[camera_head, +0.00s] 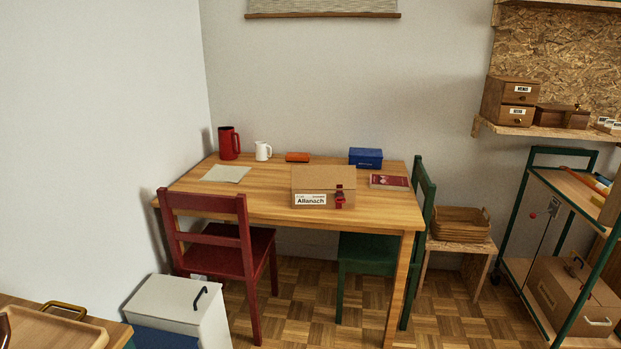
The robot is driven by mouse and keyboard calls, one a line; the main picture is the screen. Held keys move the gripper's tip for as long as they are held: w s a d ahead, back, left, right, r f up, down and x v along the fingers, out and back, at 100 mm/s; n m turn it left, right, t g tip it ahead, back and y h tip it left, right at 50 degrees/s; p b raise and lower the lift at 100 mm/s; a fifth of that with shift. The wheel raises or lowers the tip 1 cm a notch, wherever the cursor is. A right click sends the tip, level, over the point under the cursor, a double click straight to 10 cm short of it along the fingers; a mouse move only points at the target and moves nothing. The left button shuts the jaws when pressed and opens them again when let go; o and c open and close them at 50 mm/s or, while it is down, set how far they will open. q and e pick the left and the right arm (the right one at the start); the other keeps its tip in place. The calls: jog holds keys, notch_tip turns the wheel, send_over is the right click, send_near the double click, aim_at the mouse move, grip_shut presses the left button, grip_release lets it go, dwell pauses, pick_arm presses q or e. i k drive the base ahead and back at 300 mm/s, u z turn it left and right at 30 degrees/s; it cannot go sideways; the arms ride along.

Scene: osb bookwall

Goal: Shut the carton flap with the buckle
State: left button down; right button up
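A brown cardboard carton (299,184) stands on the wooden table near its front edge, with a white label reading roughly "Allansch" on its front. A red buckle (339,197) hangs at the right part of the carton's front. The carton's top flap (323,176) shows as a tan panel above the label. From this distance I cannot tell whether the flap is fully down or whether the buckle is fastened. Neither of my grippers shows in the head view.
The wooden table (270,207) also carries a red jug (229,143), white mug (263,151), orange item (297,157), blue box (366,158) and red book (389,182). A red chair (215,240) and green chair (372,250) stand at it. A white bin (180,308) stands in front.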

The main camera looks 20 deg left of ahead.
aim_at(303, 177)
jog(key=z, duration=0.9)
jog(key=i, duration=1.5)
jog(key=u, duration=0.2)
